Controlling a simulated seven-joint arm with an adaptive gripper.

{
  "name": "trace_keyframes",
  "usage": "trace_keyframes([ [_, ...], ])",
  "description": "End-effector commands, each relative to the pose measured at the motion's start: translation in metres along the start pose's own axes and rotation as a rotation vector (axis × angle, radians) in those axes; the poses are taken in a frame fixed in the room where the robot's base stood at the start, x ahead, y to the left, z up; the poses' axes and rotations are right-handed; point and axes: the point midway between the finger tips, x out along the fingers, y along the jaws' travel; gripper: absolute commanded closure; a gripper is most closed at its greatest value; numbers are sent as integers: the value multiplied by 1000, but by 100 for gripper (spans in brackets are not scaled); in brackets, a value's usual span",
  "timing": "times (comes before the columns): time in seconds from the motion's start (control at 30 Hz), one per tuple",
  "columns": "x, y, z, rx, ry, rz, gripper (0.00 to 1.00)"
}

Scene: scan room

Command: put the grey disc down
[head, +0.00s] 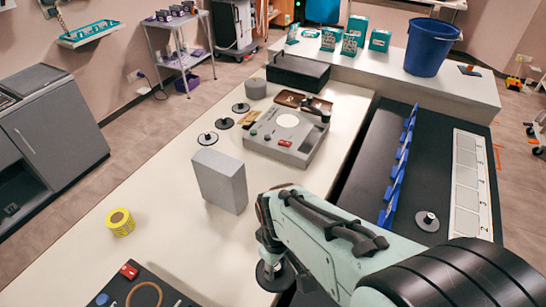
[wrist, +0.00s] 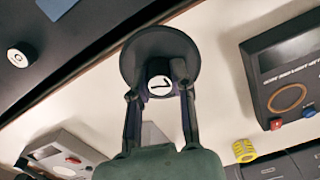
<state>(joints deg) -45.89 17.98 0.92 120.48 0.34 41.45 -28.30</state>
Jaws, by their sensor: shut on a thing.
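My gripper (head: 270,247) is shut on the knob of a dark grey disc (head: 268,281), near the right edge of the pale counter (head: 160,255). In the wrist view the fingers (wrist: 160,90) close on both sides of the knob, which has a white top with a black mark. The round dark base of the disc (wrist: 132,65) shows behind it. I cannot tell whether the disc touches the counter or hangs just above it. A similar disc (head: 427,222) stands on the black surface to the right, and several more (head: 207,139) stand farther back on the counter.
A grey block (head: 220,181) stands upright beyond my gripper. A grey device (head: 287,137) sits behind it. A yellow roll (head: 120,222) and a dark panel with an orange ring (head: 143,292) lie to the left. Blue dividers (head: 400,165) line the black surface. The counter's front middle is clear.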

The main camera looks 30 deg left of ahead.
Motion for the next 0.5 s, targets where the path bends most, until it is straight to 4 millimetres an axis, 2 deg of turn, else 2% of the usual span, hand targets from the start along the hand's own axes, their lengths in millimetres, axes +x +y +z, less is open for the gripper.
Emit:
trace_keyframes([
  [0.33,42,40,-78,-5,-3,0,100],
  [0.5,77,53,-102,-4,-3,-1,100],
])
